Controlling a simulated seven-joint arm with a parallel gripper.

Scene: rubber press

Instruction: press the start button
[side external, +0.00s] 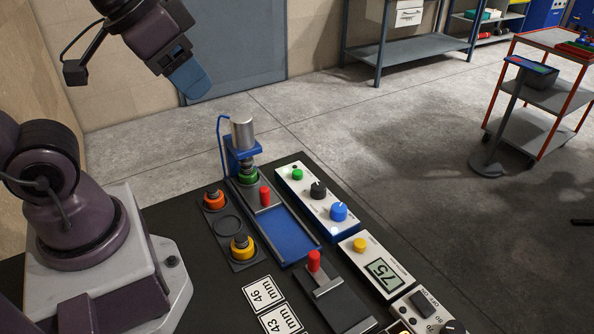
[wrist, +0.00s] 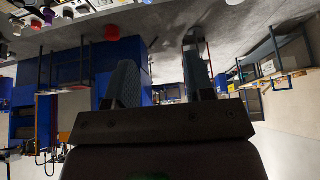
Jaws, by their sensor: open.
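A white control panel (side external: 322,200) stands right of the press in the side view. It carries a small green button (side external: 297,174), a black knob (side external: 318,189) and a blue knob (side external: 339,211). No label on the green button is readable. My gripper (side external: 193,82) is raised at the upper left, well above and apart from the panel. In the wrist view my gripper (wrist: 161,80) has its two fingers apart, with nothing between them. That view looks out over the room, with part of the work area at the top left edge.
The press (side external: 242,135) has a silver cylinder over a green piece. The air between my gripper and the panel looks clear.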

